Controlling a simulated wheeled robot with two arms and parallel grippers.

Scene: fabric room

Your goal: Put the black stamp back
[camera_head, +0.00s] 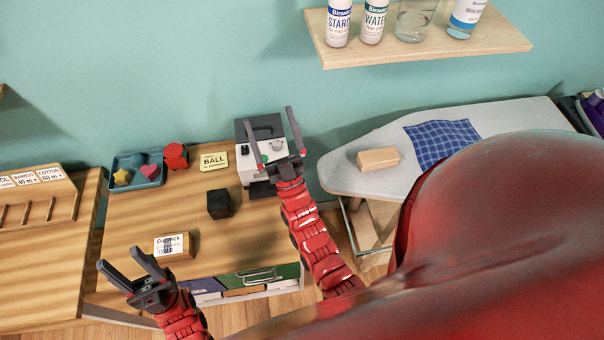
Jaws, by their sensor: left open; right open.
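A small black block (219,204), which looks like the black stamp, stands on the wooden table near its middle. A blue tray (125,164) behind it to the left holds a yellow star piece (122,177) and a pink heart piece (150,171). A red block (175,157) is at the tray's right side. My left gripper (120,257) is open and empty at the table's front left, apart from the black block. My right gripper (268,115) is open in front of a white machine, to the right of the black block, and hides part of the machine.
The white machine (242,158) stands at the table's back right. A yellow card (214,161) and a small labelled box (173,246) are also on the table. A drawer (260,290) at the front holds coloured items. An ironing board (345,183) is at right.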

